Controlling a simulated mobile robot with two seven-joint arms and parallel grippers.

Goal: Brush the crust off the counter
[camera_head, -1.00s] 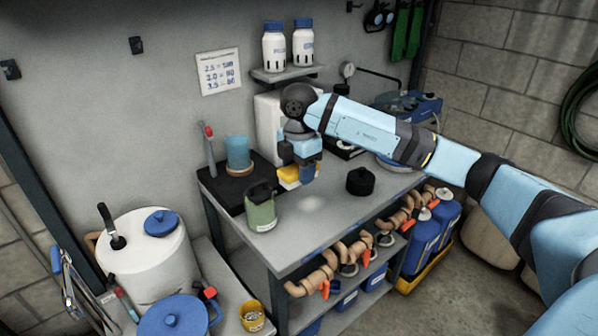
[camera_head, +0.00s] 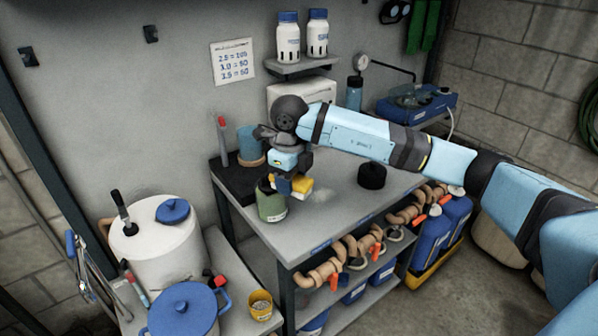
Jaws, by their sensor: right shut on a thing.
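The crust (camera_head: 320,196) is a faint pale patch on the grey counter (camera_head: 335,225). My right gripper (camera_head: 290,184) points down over the counter and is shut on a yellow block (camera_head: 303,187), which looks like a brush or sponge. The block is low, just left of the crust's visible part; whether it touches the counter I cannot tell. The gripper hides part of the green canister (camera_head: 271,207) close on its left. My left gripper is not in view.
A black lidded pot (camera_head: 372,176) stands right of the crust. A blue cup (camera_head: 251,146) stands on the black mat (camera_head: 235,180) at the back left. Bare counter lies in front of the crust. Pipes with orange handles (camera_head: 374,239) sit on the shelf below.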

